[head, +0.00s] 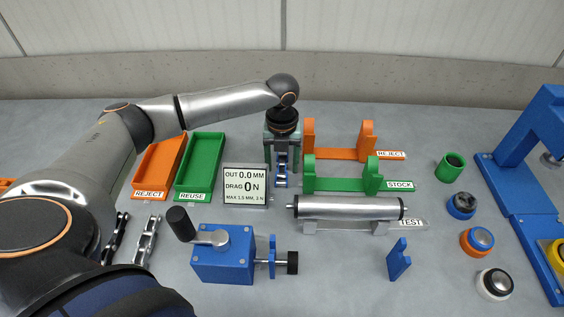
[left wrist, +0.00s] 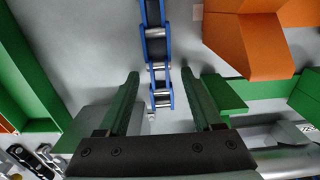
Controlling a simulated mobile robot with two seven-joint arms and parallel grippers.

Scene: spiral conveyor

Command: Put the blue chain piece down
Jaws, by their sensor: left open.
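The blue chain piece (head: 281,178) has blue side plates and metal rollers. It appears to lie on the grey table behind the display box, below my left gripper (head: 282,152), which partly hides it. In the left wrist view the chain piece (left wrist: 155,48) runs lengthwise from the top edge to between the fingers. The two green fingers of my left gripper (left wrist: 160,74) stand wide apart, with a clear gap on each side of the chain. My right gripper is in neither view.
The orange reject tray (head: 140,188) and green reuse tray (head: 184,190) are left. The display box (head: 231,199) stands in front. Orange (head: 347,154) and green (head: 352,185) cradles and a roller (head: 350,208) are right. A blue clamp block (head: 222,265) sits nearer.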

